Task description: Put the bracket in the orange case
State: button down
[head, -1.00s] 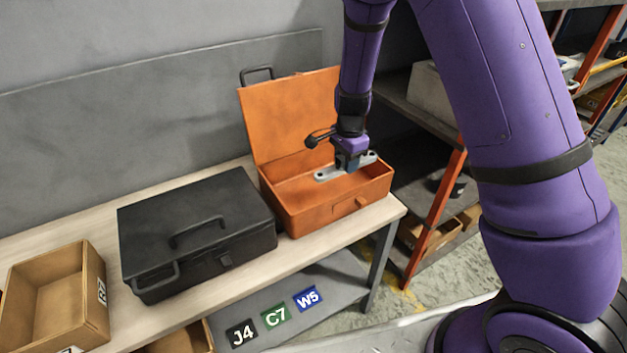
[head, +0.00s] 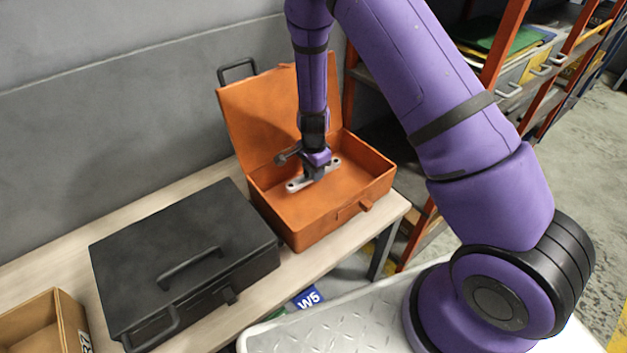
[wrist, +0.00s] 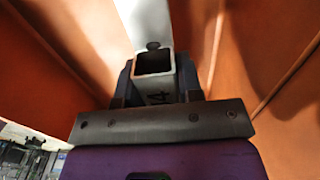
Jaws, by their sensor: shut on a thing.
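The orange case (head: 322,222) stands open on the workbench with its lid raised at the back. The bracket (head: 297,184) is a grey metal bar with holes near its ends. My gripper (head: 314,175) is shut on the bracket and points down inside the open case. In the wrist view the bracket (wrist: 150,25) runs between the fingers, with a square opening and dark marking near them. The case's orange walls (wrist: 260,40) surround it there. Whether the bracket touches the case floor I cannot tell.
A closed black case (head: 185,255) stands left of the orange case on the workbench (head: 60,247). A cardboard bin (head: 45,325) is at the front left. Shelving with orange posts (head: 505,40) stands behind on the right.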

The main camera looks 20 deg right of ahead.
aim_at(314, 186)
jog(key=shift+f, duration=2)
jog(key=shift+f, duration=0.1)
jog(key=c, duration=0.8)
grip_release()
